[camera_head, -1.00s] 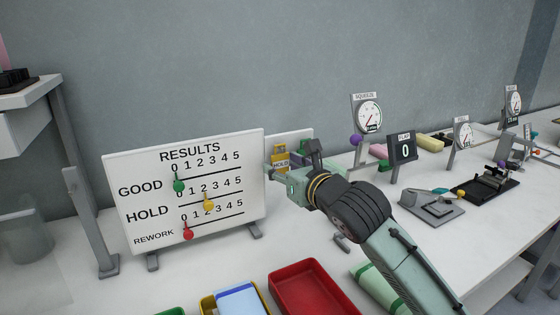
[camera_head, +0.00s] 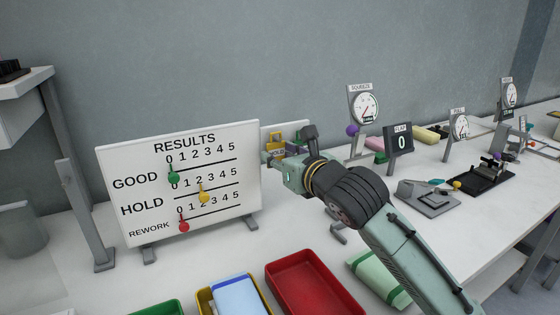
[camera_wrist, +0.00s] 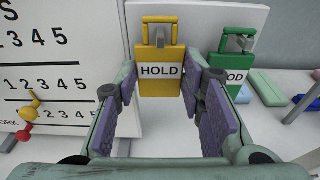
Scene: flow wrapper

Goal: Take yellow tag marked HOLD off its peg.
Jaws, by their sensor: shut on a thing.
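The yellow tag marked HOLD (camera_wrist: 161,72) hangs upright against a white panel (camera_wrist: 200,16) in the wrist view. A handle-like loop and a peg show at its top. My gripper (camera_wrist: 164,92) has its purple-padded fingers on either side of the tag and is shut on it. In the head view the yellow tag (camera_head: 274,139) is partly hidden behind my gripper (camera_head: 284,150). The tag still appears to be at its peg; whether it has lifted at all is not clear.
A green tag (camera_wrist: 240,45) hangs just right, partly behind my right finger. The RESULTS board (camera_head: 215,205) with coloured markers stands close on the left. A red tray (camera_head: 312,283) lies in front. Gauges and a counter display (camera_head: 398,140) stand to the right.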

